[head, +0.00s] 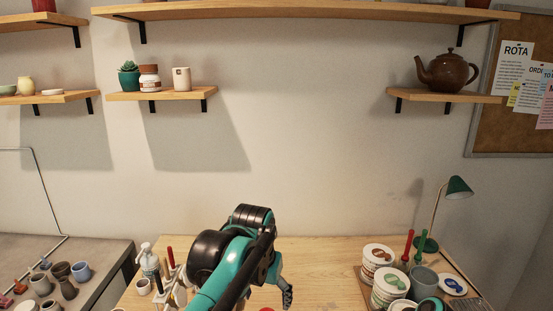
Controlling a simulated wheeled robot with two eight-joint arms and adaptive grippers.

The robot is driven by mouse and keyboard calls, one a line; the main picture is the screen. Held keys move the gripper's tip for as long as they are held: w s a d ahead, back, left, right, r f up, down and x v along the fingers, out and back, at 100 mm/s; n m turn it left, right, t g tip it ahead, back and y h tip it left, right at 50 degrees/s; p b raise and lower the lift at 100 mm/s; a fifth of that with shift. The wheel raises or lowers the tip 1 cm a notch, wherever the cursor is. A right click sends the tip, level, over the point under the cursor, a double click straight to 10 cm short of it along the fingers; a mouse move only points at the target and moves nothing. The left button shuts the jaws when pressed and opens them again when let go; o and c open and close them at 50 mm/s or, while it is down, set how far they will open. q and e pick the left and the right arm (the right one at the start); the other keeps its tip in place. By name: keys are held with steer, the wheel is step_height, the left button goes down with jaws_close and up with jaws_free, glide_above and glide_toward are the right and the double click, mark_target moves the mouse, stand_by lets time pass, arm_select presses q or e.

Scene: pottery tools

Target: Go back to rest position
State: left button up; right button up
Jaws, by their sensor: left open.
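My left arm, teal and black, rises from the bottom edge and bends over the wooden table (325,265) in the head view. My left gripper (286,295) hangs down just right of the arm, near the bottom edge. It is open. It shows only in part, and I see nothing held in it. My right gripper is not in view.
At the right of the table stand white tubs (378,256), red and green handled tools, a grey cup (424,279) and a green lamp (458,187). A spray bottle (149,262) stands left of my arm. Small pots stand on the grey counter (100,250). The table's middle back is clear.

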arm_select(q)
steer(key=s+a+f+n+t+b, duration=0.3)
steer(key=s+a+f+t+b, duration=0.1)
steer(key=s+a+f, duration=1.1)
step_height(320, 180, down, 3)
steer(key=shift+s+a+r+n+t+y+b, duration=0.15)
steer(key=shift+s+n+t+y+b, duration=0.2)
steer(key=shift+b, duration=0.45)
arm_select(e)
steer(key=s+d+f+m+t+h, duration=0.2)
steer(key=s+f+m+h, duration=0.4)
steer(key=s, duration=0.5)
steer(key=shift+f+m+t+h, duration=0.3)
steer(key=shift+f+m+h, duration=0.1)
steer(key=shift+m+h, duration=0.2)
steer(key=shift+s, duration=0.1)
